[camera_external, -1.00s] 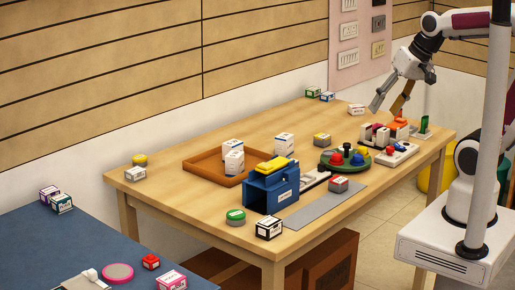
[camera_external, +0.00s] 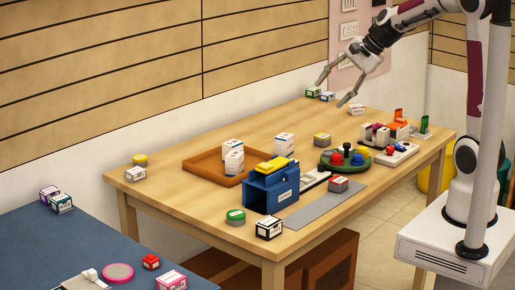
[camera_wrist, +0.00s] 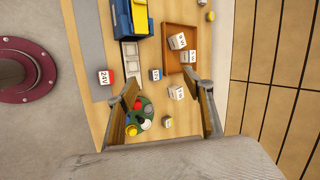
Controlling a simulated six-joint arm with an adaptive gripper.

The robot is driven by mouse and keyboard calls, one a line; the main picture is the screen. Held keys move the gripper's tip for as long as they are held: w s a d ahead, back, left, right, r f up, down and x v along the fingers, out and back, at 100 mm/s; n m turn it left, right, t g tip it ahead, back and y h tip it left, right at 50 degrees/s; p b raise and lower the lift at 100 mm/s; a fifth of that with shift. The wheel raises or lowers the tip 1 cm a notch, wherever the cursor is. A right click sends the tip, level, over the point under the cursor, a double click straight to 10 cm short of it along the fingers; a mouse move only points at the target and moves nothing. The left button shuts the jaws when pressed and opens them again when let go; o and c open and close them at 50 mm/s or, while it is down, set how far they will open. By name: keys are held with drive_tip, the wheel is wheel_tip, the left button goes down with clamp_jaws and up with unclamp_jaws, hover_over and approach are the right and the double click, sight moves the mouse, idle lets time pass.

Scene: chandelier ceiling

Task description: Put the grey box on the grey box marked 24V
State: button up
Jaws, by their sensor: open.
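My gripper (camera_external: 329,94) is open and empty, high above the back of the table, apart from both boxes. In the wrist view its fingers (camera_wrist: 164,87) are spread wide.
A blue holder (camera_external: 285,194) stands left of the 24V box. A brown tray (camera_external: 200,170) holds white boxes, with another white box (camera_external: 284,145) nearby. The green disc (camera_external: 328,166) carries colored knobs. A small blue-marked box (camera_wrist: 155,74) shows in the wrist view.

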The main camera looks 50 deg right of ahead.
drive_tip(key=w+d+f+m, duration=0.4)
drive_tip(key=w+d+m, duration=0.2)
drive_tip(key=w+d, duration=0.15)
drive_tip(key=m+t+h, duration=0.2)
drive_tip(key=m+h, duration=0.1)
drive_tip(key=m, duration=1.1)
approach(325, 136)
drive_tip(key=shift+w+a+f, duration=0.1)
drive_tip(key=shift+w+f, duration=0.25)
drive_tip(key=shift+w, duration=0.25)
drive_tip(key=shift+w+a+f, duration=0.1)
drive_tip(key=shift+w+f, duration=0.25)
drive_tip(key=shift+w, duration=0.3)
drive_tip(key=shift+d+f+m, duration=0.3)
drive_tip(key=shift+d+f, duration=0.1)
drive_tip(key=shift+f, duration=0.05)
drive_tip(key=shift+w, duration=0.1)
drive_tip(key=shift+x, duration=1.2)
